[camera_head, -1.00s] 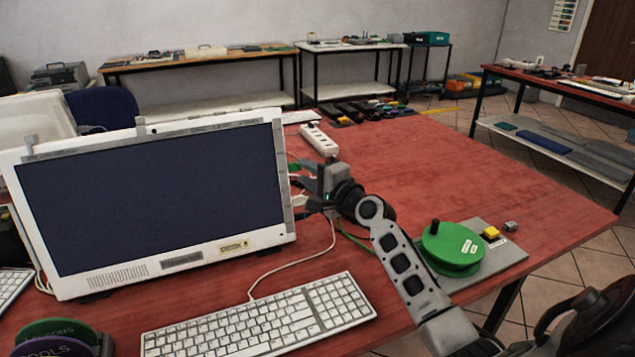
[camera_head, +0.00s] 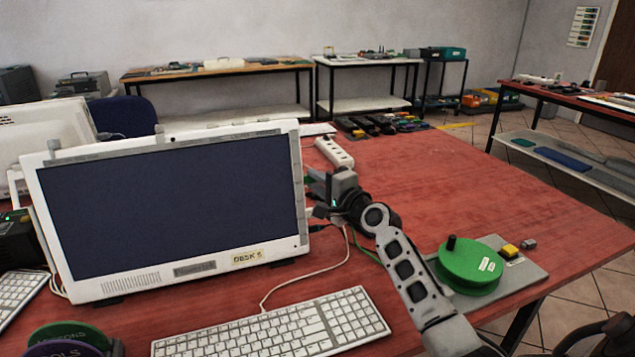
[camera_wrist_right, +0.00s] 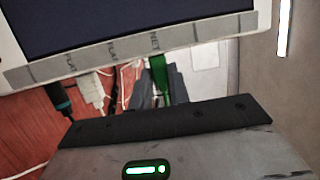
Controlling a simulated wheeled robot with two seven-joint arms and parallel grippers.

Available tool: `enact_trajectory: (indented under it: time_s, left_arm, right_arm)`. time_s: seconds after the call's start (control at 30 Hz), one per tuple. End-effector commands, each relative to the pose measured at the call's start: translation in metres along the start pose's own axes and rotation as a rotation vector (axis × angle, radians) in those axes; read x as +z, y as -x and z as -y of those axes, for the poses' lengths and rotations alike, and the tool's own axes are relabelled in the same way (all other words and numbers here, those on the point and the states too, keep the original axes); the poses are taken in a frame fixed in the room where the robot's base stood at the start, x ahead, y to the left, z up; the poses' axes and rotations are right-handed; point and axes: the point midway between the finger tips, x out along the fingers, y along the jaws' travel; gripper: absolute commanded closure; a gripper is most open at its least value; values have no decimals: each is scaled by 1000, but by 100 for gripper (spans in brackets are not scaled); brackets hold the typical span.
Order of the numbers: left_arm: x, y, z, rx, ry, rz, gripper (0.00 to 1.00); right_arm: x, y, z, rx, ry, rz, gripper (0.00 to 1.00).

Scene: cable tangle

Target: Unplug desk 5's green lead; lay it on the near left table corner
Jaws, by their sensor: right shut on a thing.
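The desk 5 screen (camera_head: 175,210), with its name label low on the front, stands on the red table. My right gripper (camera_head: 315,190) is at the screen's right edge, its fingertips partly hidden there. In the right wrist view the gripper (camera_wrist_right: 163,92) is shut on the green lead (camera_wrist_right: 158,70), which runs up behind the screen's edge strip. Whether its plug is still seated is hidden. A green lead (camera_head: 363,246) also shows on the table behind my right arm. My left gripper is not in view.
Beside the green lead are a white plug (camera_wrist_right: 92,90) and a dark plug (camera_wrist_right: 58,97). A keyboard (camera_head: 275,325) lies in front of the screen. A green reel (camera_head: 468,268) sits on a grey plate at right. A power strip (camera_head: 334,152) lies behind; the table's back right is clear.

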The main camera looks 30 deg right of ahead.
Motion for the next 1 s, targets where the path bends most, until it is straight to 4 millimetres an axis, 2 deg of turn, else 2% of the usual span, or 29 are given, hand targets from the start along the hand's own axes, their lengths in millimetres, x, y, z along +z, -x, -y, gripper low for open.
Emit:
enact_trajectory:
  time_s: [0.67, 1.0]
  left_arm:
    - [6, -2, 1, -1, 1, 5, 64]
    - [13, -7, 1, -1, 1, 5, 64]
  right_arm:
    - [-6, 2, -1, 0, 1, -2, 100]
    - [-17, 5, -2, 0, 1, -1, 100]
